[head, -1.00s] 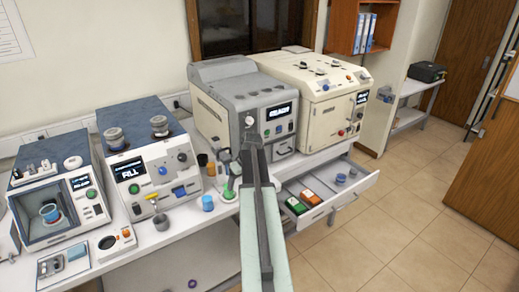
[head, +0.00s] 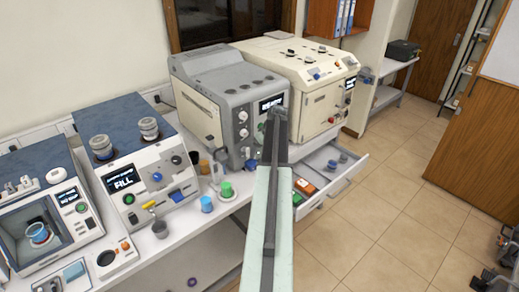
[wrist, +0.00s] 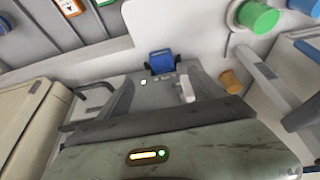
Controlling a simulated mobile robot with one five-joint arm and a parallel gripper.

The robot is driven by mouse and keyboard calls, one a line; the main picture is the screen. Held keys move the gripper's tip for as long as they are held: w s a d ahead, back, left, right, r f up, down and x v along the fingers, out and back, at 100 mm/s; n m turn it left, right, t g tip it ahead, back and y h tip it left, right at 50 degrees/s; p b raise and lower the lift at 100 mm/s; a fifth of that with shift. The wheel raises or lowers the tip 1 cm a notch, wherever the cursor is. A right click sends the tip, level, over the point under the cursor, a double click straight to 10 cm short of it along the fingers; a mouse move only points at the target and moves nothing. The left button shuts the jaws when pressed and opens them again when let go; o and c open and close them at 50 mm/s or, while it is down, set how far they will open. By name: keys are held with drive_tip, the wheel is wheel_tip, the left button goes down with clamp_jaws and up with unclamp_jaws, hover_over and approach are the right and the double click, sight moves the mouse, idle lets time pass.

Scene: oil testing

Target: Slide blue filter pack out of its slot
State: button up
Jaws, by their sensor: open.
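A small blue block (wrist: 161,61), which looks like the blue filter pack, sits in a dark holder low at the front of the grey machine in the wrist view. My gripper (wrist: 161,84) is open and empty, its two fingers spread to either side below the block in the picture. The block appears beyond the fingertips, and I cannot tell the exact gap. In the head view, my gripper (head: 276,112) is seen from behind in front of the grey machine (head: 220,95).
Green (head: 226,189) and blue (head: 206,203) cups stand on the bench left of my arm. An open drawer (head: 340,172) with orange and green packs juts out at right. A cream machine (head: 310,85) stands beside the grey one.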

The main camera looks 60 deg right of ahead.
sight(254, 164)
drive_tip(key=b+x, duration=1)
drive_tip(key=x, duration=0.2)
drive_tip(key=shift+b, duration=0.3)
drive_tip(key=shift+r, duration=0.1)
